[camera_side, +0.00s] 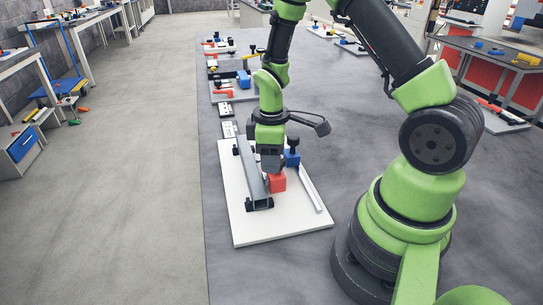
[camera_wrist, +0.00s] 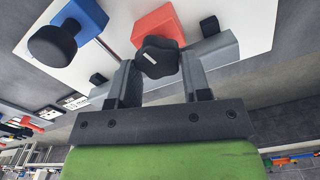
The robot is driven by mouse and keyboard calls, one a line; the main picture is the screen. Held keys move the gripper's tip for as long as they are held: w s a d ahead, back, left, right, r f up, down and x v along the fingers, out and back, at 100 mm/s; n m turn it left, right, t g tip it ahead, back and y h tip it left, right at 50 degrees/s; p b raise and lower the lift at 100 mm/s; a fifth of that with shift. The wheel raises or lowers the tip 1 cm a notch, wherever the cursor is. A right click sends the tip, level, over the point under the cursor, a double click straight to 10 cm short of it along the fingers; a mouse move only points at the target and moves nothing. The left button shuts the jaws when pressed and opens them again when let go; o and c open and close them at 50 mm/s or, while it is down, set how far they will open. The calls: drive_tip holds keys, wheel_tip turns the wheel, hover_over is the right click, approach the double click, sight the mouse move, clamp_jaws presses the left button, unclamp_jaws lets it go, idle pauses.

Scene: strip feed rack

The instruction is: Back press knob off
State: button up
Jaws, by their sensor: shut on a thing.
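A black lobed knob (camera_wrist: 158,57) with a small white mark stands beside the red block (camera_wrist: 158,20) in the wrist view. My gripper (camera_wrist: 160,72) has one finger on each side of this knob and is shut on it. In the side view, my gripper (camera_side: 269,170) points down over the white board (camera_side: 280,226), between the long grey bar (camera_side: 250,165) and the red block (camera_side: 278,182). The knob is hidden behind the fingers there. A blue block (camera_side: 292,159) with a round black knob stands behind the red block; it also shows in the wrist view (camera_wrist: 88,14).
A thin light rail (camera_side: 311,188) lies along the board's right side. A black foot (camera_side: 260,204) holds the grey bar's near end. More fixture boards (camera_side: 230,92) stand further back along the table. The grey table right of the board is bare up to my base.

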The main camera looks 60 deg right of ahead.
drive_tip(key=m, duration=0.5)
drive_tip(key=shift+d+m, duration=0.25)
drive_tip(key=shift+m, duration=0.15)
drive_tip(key=m, duration=0.4)
drive_tip(key=shift+d, duration=0.2)
drive_tip(key=m, duration=0.5)
drive_tip(key=shift+s+d+m, duration=0.15)
drive_tip(key=shift+m, duration=0.25)
drive_tip(key=m, duration=0.4)
drive_tip(key=shift+s+d+m, duration=0.1)
drive_tip(key=shift+s+m, duration=0.1)
drive_tip(key=shift+m, duration=0.1)
drive_tip(key=o, duration=0.9)
drive_tip(key=shift+o, duration=0.2)
drive_tip(key=shift+r, duration=0.1)
